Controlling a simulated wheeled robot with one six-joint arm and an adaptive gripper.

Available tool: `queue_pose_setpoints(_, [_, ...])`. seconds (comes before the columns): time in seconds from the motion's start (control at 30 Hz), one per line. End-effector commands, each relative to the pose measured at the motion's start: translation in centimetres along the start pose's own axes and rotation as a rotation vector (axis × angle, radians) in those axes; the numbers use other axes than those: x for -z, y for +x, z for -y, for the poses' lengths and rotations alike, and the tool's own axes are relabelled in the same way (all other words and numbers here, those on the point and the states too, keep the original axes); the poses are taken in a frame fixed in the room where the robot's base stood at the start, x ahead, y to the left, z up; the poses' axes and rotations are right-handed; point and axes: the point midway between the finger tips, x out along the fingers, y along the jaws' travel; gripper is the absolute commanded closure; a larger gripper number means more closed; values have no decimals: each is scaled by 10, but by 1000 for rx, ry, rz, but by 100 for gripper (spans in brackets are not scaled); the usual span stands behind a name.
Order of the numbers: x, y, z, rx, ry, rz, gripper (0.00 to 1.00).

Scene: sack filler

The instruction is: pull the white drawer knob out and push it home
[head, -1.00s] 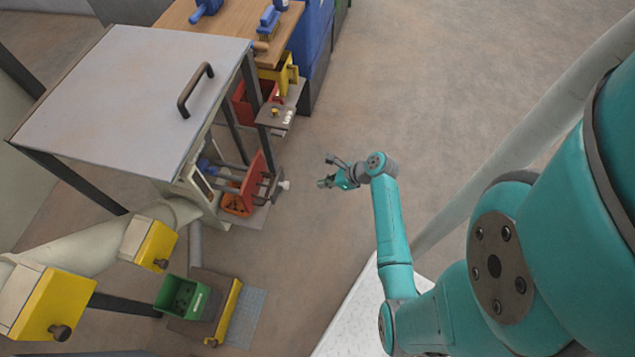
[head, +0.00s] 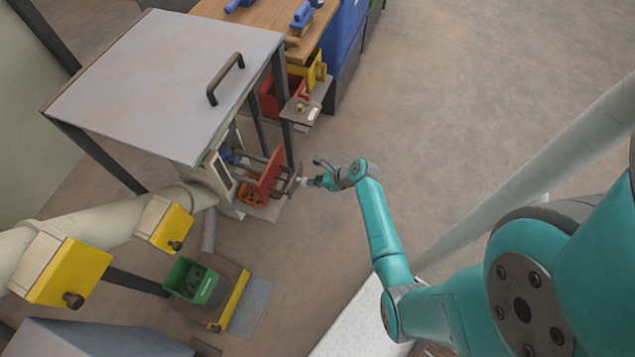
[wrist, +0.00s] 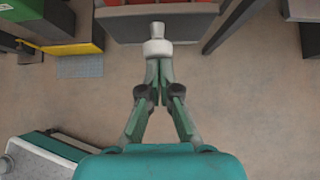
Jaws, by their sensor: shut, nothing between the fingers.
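The white drawer knob (wrist: 157,47) stands out from the dark grey front (wrist: 160,22) of a drawer in the wrist view. In the head view the knob (head: 300,181) shows small at the right side of the grey-topped machine, by a red panel (head: 264,178). My gripper (wrist: 158,64) is shut, its fingertips together right at the knob's near end. Whether they touch it I cannot tell. Nothing shows between the fingers. In the head view my gripper (head: 314,181) is just right of the knob.
Above it in the head view are a small shelf (head: 301,109) and a red bin (head: 287,96). A table post stands near the drawer. A green bin (head: 191,281) and a yellow bar (head: 235,299) lie lower left.

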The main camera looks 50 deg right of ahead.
Motion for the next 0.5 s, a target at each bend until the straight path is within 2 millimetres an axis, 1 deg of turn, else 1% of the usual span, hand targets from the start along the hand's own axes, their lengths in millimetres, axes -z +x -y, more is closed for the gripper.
queue_pose_setpoints(0.17, [0, 0, 0, 0, 0, 0, 100])
queue_pose_setpoints(0.27, [-4, 3, 0, -1, -2, 0, 100])
queue_pose_setpoints(0.37, [-15, 14, 0, -3, -5, -1, 100])
queue_pose_setpoints(0.5, [-37, 36, 0, -3, -5, 0, 100])
